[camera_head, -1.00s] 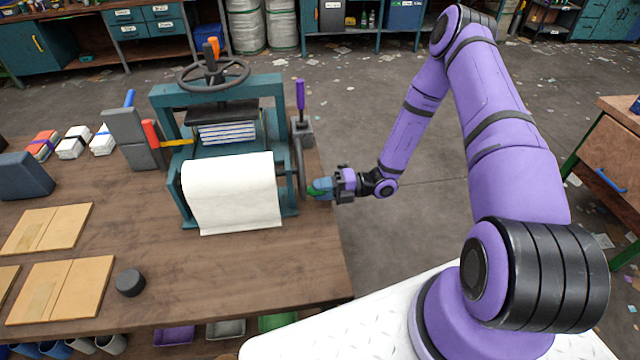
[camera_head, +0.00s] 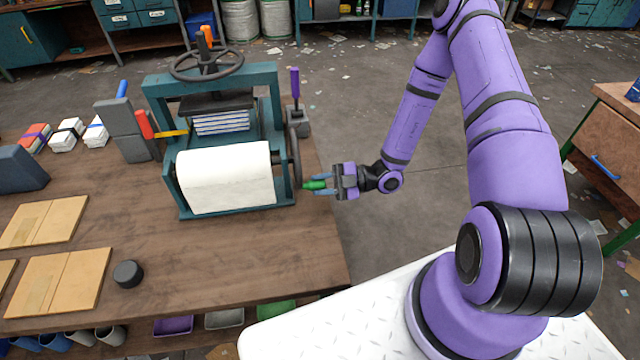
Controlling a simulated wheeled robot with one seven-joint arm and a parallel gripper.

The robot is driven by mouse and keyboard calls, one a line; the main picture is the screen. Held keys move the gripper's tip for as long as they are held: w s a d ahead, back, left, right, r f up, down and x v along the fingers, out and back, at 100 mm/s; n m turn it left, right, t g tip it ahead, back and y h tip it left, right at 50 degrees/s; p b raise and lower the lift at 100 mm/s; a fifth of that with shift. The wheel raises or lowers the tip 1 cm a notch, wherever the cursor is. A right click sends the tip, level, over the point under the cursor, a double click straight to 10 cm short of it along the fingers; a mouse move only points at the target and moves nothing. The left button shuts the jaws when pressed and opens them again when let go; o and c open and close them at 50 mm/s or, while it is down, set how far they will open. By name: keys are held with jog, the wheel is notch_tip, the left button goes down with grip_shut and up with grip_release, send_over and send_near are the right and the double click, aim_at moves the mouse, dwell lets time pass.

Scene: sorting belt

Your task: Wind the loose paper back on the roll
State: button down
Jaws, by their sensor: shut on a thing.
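The paper roll (camera_head: 225,178) is a wide white roll in a teal frame (camera_head: 283,200) on the wooden bench. Its loose paper hangs down the front and ends near the frame's lower bar. A dark crank wheel (camera_head: 295,158) stands at the frame's right side, with a green handle (camera_head: 314,185) sticking out to the right near its lower part. My gripper (camera_head: 322,185) reaches in from the right and is shut on the green handle. The fingers partly hide the handle.
A press with a handwheel (camera_head: 209,64) stands behind the roll, holding a striped stack. A grey block (camera_head: 128,128) with red and blue handles is to its left. Wooden boards (camera_head: 55,280) and a black puck (camera_head: 128,273) lie in front. A purple-handled tool (camera_head: 295,88) stands behind the crank.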

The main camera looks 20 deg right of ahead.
jog(key=shift+s+r+m, duration=0.2)
jog(key=shift+r+m, duration=0.05)
jog(key=shift+m, duration=0.25)
jog(key=c, duration=0.8)
grip_release()
jog(key=shift+c, duration=0.2)
jog(key=v, duration=1.1)
